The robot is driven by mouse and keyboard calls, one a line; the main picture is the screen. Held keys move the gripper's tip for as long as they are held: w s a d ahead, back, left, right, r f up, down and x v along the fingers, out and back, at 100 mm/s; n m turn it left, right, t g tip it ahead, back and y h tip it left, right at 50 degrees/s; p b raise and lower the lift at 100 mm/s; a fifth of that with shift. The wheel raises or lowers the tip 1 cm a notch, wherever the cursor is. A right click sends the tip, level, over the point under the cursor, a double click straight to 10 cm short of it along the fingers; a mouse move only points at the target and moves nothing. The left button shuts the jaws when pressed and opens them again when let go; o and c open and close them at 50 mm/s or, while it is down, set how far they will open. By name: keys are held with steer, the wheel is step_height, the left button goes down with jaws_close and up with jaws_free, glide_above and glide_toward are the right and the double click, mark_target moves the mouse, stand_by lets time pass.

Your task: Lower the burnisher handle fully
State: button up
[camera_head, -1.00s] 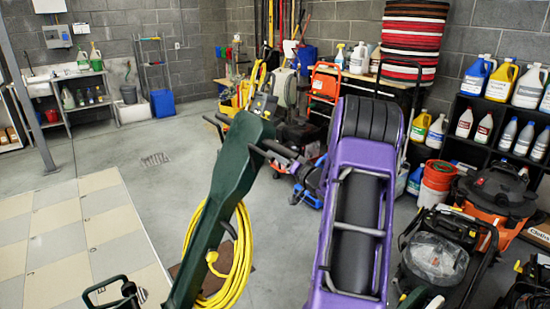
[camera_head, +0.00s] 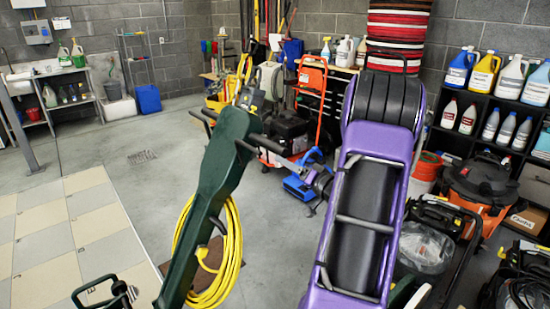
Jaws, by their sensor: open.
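The burnisher handle is a long dark green column (camera_head: 222,165) that slants up to the right, with black hand grips at its top. A yellow cord (camera_head: 228,255) hangs in loops on it. The handle stands raised. My gripper (camera_head: 294,163) is small in the picture, just right of the right hand grip (camera_head: 262,147), beyond my purple arm. It is open. I cannot tell whether its fingers are around the grip or only beside it. The burnisher's lower body is mostly out of frame below.
A tiled floor patch (camera_head: 60,240) lies at the left, with clear grey concrete (camera_head: 110,165) behind it. An orange hand truck (camera_head: 312,80) and cleaning gear stand behind my gripper. An orange-black vacuum (camera_head: 485,185) and shelves of bottles are at the right.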

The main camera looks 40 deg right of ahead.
steer(key=s, duration=0.6)
steer(key=shift+s, duration=0.2)
